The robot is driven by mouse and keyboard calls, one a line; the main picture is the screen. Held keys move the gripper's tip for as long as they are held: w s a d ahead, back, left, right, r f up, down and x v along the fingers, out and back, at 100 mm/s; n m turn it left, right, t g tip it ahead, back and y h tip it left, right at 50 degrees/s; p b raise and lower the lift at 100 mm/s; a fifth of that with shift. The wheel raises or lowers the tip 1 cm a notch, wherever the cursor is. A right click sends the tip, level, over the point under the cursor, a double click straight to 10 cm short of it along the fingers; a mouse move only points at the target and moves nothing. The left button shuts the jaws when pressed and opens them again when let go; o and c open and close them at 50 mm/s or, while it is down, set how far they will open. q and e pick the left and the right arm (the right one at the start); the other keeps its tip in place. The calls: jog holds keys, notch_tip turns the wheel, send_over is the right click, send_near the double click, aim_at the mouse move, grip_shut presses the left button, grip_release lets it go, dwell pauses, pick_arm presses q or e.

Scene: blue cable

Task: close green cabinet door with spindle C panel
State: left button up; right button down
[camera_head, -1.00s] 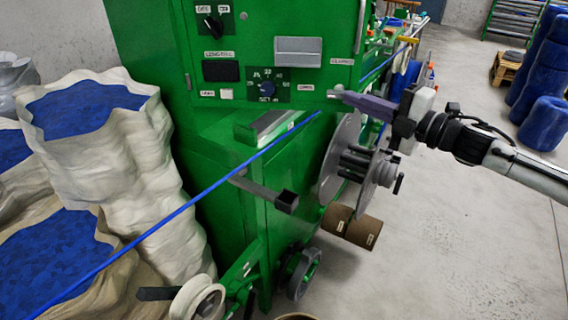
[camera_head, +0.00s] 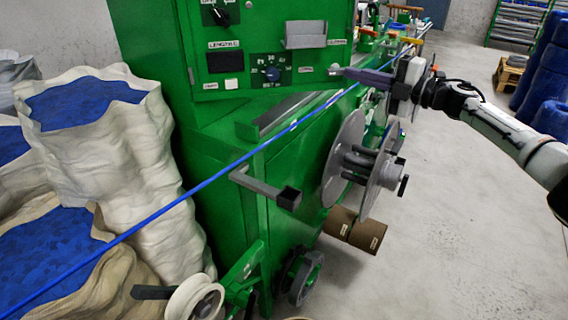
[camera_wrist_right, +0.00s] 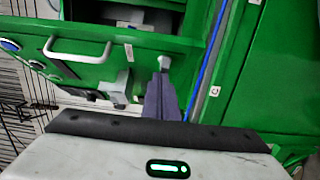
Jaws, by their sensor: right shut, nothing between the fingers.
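The green cabinet door (camera_head: 260,30) fills the upper middle of the head view, with its hinge side at left. It carries a knob, a dial, a dark display and a grey pull handle (camera_head: 305,35). In the right wrist view the handle (camera_wrist_right: 78,50) shows at upper left. My right gripper (camera_head: 335,70) is shut and empty, its tip at the door's lower right corner; I cannot tell whether it touches. In the wrist view its fingers (camera_wrist_right: 164,64) point at the door's edge. My left gripper is out of view.
A taut blue cable (camera_head: 225,170) runs diagonally below the door. A grey reel (camera_head: 343,158) stands under my right arm, and a grey bracket (camera_head: 265,187) sticks out of the cabinet. White sacks (camera_head: 110,160) crowd the left.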

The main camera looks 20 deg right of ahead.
jog(key=shift+w+d+b, duration=0.15)
jog(key=shift+w+b, duration=0.15)
jog(key=shift+w, duration=0.4)
jog(key=shift+w+d+b, duration=0.1)
jog(key=shift+w+b, duration=0.15)
jog(key=shift+w, duration=0.4)
jog(key=shift+d, duration=0.1)
